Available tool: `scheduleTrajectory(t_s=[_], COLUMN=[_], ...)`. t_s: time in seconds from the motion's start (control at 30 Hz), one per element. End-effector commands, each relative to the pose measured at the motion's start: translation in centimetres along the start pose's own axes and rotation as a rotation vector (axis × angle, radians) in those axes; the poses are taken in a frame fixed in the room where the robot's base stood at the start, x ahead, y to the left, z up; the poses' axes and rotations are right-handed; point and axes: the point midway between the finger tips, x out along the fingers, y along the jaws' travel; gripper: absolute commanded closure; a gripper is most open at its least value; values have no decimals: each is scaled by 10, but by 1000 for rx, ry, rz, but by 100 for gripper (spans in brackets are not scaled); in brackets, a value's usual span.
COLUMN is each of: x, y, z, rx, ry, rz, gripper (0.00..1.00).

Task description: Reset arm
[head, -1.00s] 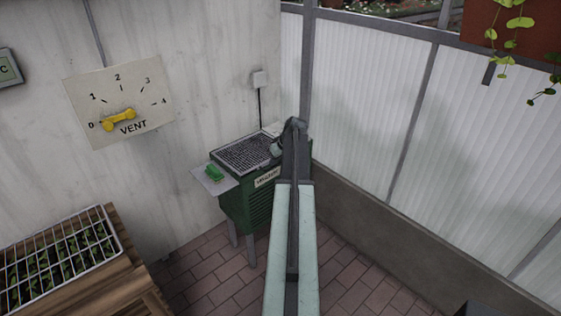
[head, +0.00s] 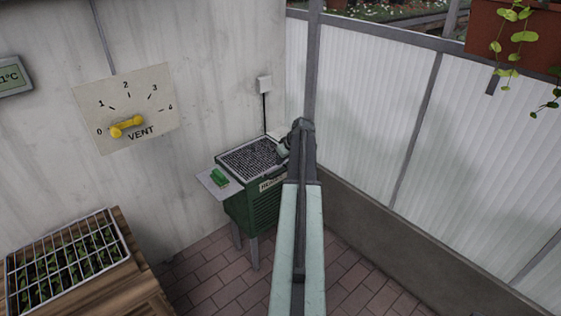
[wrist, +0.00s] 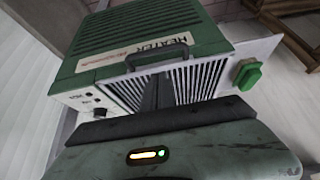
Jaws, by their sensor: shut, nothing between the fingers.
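My arm (head: 300,235) reaches out over the floor toward the green heater, with its far end bent over the heater's top. My gripper (wrist: 160,90) shows in the wrist view as a dark, closed pair of fingers above the heater's grille, holding nothing. Whether the fingers touch the grille I cannot tell. In the head view the fingers are mostly hidden behind the arm's end. The heater (head: 250,212) has a grille top and a HEATER label. A green rocker-like piece (head: 219,177) sits on a plate at its left side.
A vent dial (head: 150,85) on the wall has a yellow handle (head: 127,127) pointing near 0. A wooden bench (head: 150,290) with a gridded seedling tray (head: 122,240) stands at lower left. A translucent wall (head: 380,120) closes the right. Brick floor (head: 205,270) lies between bench and heater.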

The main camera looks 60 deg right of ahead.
Motion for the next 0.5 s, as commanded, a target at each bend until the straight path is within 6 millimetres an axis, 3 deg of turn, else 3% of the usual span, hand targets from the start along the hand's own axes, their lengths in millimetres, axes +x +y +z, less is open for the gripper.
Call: scheduleTrajectory(t_s=[0.03, 0.2, 0.33, 0.5], x=[-28, -71, -88, -90], y=[0, 1, 1, 2], z=[-2, 1, 4, 7], rx=[4, 5, 3, 2], ry=[0, 0, -1, 0], rz=[2, 4, 3, 3], gripper=[100, 100, 100, 100])
